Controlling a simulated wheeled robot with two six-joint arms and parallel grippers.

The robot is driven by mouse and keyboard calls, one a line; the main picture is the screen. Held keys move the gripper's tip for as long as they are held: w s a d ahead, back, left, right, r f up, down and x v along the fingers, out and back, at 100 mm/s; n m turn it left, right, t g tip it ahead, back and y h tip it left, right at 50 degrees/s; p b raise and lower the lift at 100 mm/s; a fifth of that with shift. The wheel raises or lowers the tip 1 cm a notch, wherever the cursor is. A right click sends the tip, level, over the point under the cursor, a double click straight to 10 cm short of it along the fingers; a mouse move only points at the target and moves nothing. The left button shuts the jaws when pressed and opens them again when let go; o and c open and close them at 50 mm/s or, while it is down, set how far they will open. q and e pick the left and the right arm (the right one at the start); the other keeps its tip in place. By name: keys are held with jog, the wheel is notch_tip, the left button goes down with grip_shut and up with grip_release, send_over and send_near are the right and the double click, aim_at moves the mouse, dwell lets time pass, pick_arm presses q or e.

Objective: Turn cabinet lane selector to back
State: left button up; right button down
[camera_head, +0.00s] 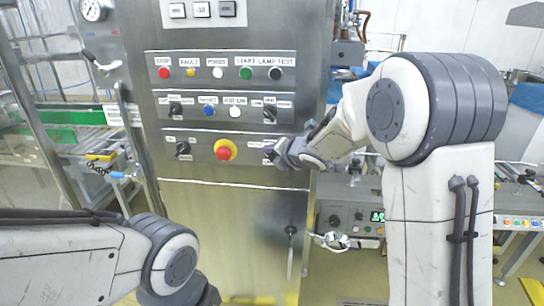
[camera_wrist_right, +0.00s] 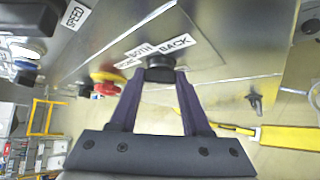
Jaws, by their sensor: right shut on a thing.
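The cabinet lane selector is a small black knob (camera_wrist_right: 160,68) on the metal cabinet panel, beside a white label (camera_wrist_right: 172,48) that reads BACK at one end. My right gripper (camera_wrist_right: 160,80) has its two dark fingers closed on the sides of this knob. The knob's exact pointing direction cannot be told. My left arm shows at the lower left of the head view, but its gripper is out of view.
A red and yellow emergency button (camera_head: 225,151) and another black selector (camera_head: 182,148) share the row. Above are rows of buttons and switches (camera_head: 220,107). A cabinet door handle (camera_head: 291,232) is below. A green-edged conveyor (camera_head: 65,138) stands at the left.

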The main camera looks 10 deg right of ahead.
jog(key=shift+d+f+m+y+b, duration=0.1)
jog(key=shift+f+m+y+b, duration=0.25)
jog(key=shift+b, duration=0.6)
jog(key=shift+f+m+t+y+b, duration=0.4)
jog(key=shift+m+t+b, duration=1.7)
jog(key=shift+b, duration=3.75)
jog(key=shift+f+m+t+y+b, duration=0.1)
jog(key=shift+m+t+y+b, duration=0.45)
jog(key=shift+m+t+b, duration=3.45)
jog(key=shift+f+m+g+y+b, duration=0.35)
jog(key=shift+m+b, duration=0.5)
jog(key=shift+b, duration=6.8)
jog(key=shift+r, duration=0.1)
jog(key=shift+c, duration=1.8)
grip_release()
